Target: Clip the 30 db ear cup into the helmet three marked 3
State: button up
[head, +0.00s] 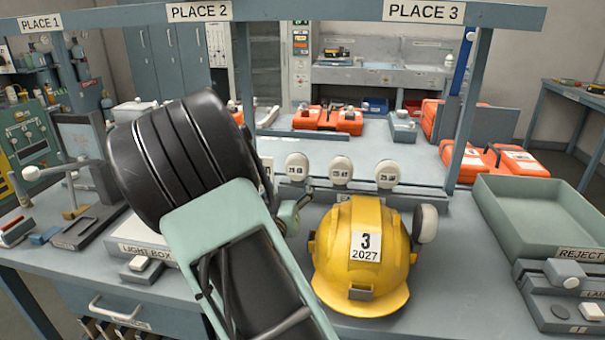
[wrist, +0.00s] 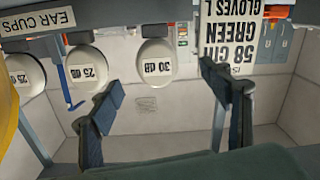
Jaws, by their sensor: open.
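The yellow helmet (head: 365,290) marked 3 and 2027 stands on the bench in the head view. A pale ear cup (head: 425,223) sits on its right side; its left side shows no cup. The ear cup marked 30 (wrist: 155,62) hangs at the right end of the rack row in the wrist view, upside down. It is the leftmost rack cup (head: 297,166) in the head view. My gripper (wrist: 168,80) is open and empty, its fingers to either side of that cup's lower part in the picture. How far off the cup is, I cannot tell.
Two ear cups marked 25 (wrist: 88,64) hang beside it. A green REJECT tray (head: 535,215) stands on the right and a light box (head: 145,250) on the left. Posts carry the PLACE signs (head: 424,12). My arm hides part of the bench.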

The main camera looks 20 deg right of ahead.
aim_at(296, 170)
jog(key=x, duration=0.4)
jog(key=shift+w+d, duration=0.15)
jog(key=shift+d, duration=0.2)
jog(key=shift+r+x, duration=0.2)
jog(key=shift+x, duration=1.3)
jog(key=shift+r+x, duration=0.25)
jog(key=shift+x, duration=1.2)
jog(key=shift+d, duration=0.1)
jog(key=shift+c, duration=0.6)
jog(key=c, duration=1.2)
